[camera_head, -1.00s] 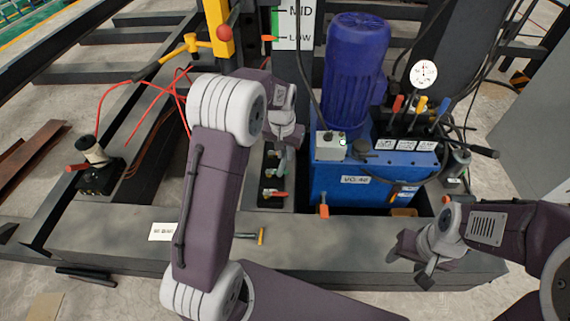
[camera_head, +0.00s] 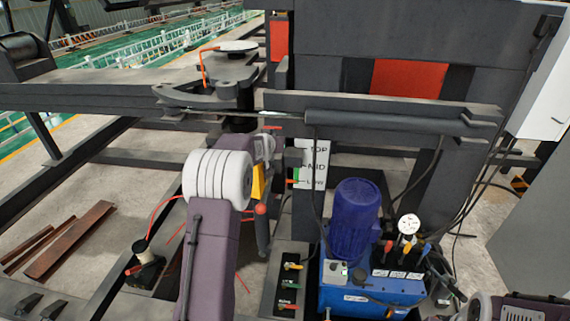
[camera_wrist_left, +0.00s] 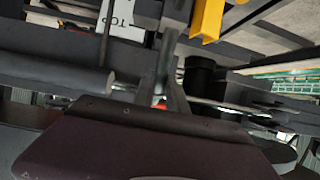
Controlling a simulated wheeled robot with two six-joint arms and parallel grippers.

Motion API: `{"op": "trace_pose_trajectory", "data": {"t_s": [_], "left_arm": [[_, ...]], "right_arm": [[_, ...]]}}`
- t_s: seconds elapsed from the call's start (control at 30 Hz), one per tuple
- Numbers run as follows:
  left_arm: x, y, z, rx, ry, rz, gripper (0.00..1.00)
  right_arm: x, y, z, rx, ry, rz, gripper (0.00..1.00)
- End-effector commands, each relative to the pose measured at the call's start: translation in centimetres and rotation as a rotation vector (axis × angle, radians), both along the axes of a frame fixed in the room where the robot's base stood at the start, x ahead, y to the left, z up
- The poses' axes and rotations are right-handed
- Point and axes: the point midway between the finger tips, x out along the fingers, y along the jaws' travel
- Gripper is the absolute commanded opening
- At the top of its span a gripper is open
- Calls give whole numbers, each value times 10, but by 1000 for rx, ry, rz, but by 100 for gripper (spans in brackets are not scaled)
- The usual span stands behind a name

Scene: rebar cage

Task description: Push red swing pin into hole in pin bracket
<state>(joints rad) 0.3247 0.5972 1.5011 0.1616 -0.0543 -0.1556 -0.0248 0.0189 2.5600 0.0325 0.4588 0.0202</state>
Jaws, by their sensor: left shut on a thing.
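My left arm reaches up from the bottom centre-left in the head view, its left gripper (camera_head: 268,143) beside a dark upright post. A small red piece (camera_head: 272,128), which looks like the red swing pin, shows at the gripper's tip. In the left wrist view, the fingers (camera_wrist_left: 166,82) are close together with a red spot (camera_wrist_left: 160,104) between them. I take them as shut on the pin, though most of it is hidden. A dark bracket-like block (camera_head: 293,158) stands just right of the gripper. I cannot make out the hole. My right arm shows only at the bottom right, its fingertips out of frame.
A TOP/MID/LOW sign (camera_head: 315,165) stands right of the gripper. A yellow post (camera_head: 258,185) and a red ball knob (camera_head: 261,209) are close below it. A dark horizontal cylinder (camera_head: 385,118) runs above right. A blue pump (camera_head: 356,215) stands lower right.

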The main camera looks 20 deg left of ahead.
Motion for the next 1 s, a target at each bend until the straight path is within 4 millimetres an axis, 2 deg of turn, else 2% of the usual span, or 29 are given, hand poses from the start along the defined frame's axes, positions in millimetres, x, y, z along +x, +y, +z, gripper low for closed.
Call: {"op": "trace_pose_trajectory", "data": {"t_s": [0.03,0.1,0.3,0.5,0.6,0.7,0.83,1.0], "left_arm": [[2,12,50,13,-39,23,0],[3,28,91,34,-94,56,0],[1,72,200,95,-222,151,0],[-8,109,286,150,-309,240,0],[-15,126,312,175,-338,283,0],[-20,139,324,194,-360,315,0],[-24,148,326,206,-374,336,0],[-24,148,324,207,-376,338,0]], "right_arm": [[0,0,40,0,0,0,53],[0,0,66,0,0,0,53],[0,0,135,0,0,0,53],[0,0,190,0,0,0,53],[0,0,211,0,0,0,53],[0,0,222,0,0,0,53],[0,0,226,0,0,0,53],[0,0,224,0,0,0,53]]}}
